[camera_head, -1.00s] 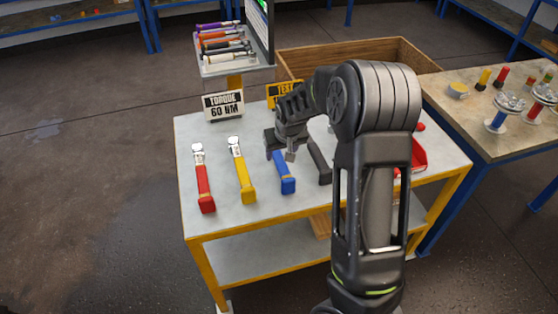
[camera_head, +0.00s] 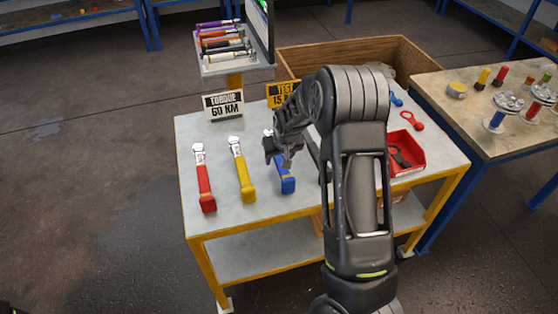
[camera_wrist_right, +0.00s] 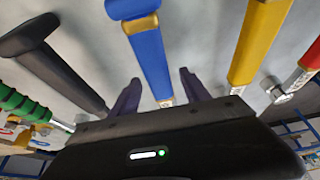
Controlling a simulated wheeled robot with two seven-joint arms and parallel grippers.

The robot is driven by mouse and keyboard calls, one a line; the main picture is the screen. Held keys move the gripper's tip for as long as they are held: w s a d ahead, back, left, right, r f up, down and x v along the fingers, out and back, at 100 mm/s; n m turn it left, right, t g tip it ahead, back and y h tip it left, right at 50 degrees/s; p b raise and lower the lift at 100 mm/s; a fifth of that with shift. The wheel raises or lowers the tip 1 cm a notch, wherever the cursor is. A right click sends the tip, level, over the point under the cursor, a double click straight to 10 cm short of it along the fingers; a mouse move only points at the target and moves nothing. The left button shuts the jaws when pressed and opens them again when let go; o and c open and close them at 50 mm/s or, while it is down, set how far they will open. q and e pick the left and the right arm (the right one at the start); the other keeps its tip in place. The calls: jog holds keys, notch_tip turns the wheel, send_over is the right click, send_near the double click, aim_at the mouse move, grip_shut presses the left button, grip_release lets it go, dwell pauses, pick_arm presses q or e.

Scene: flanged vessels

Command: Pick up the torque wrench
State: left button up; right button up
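Several torque wrenches lie on the grey-topped table: a red one (camera_head: 205,182), a yellow one (camera_head: 242,172) and a blue one (camera_head: 287,185), with a black one partly hidden behind my right arm. My right gripper (camera_head: 284,160) is over the upper part of the blue wrench and hides some of it. In the right wrist view the open fingers (camera_wrist_right: 160,92) stand on either side of the blue wrench (camera_wrist_right: 150,55), apart from it. The yellow wrench (camera_wrist_right: 262,40) is to the right there and the black one (camera_wrist_right: 50,65) to the left. My left gripper is not in view.
Signs reading "TORQUE 60 NM" (camera_head: 223,105) and "TEST" (camera_head: 283,94) stand at the table's back edge. A red tray (camera_head: 408,168) is at the right. A wooden crate (camera_head: 340,55) is behind, and a bench (camera_head: 470,120) with flanged parts stands further right.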

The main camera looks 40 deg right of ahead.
grip_shut()
dwell(0.4)
jog(key=shift+w+r, duration=0.1)
jog(key=shift+r, duration=0.25)
notch_tip(320, 180, up, 10)
jog(key=b, duration=0.2)
jog(key=shift+f, duration=0.25)
dwell(0.5)
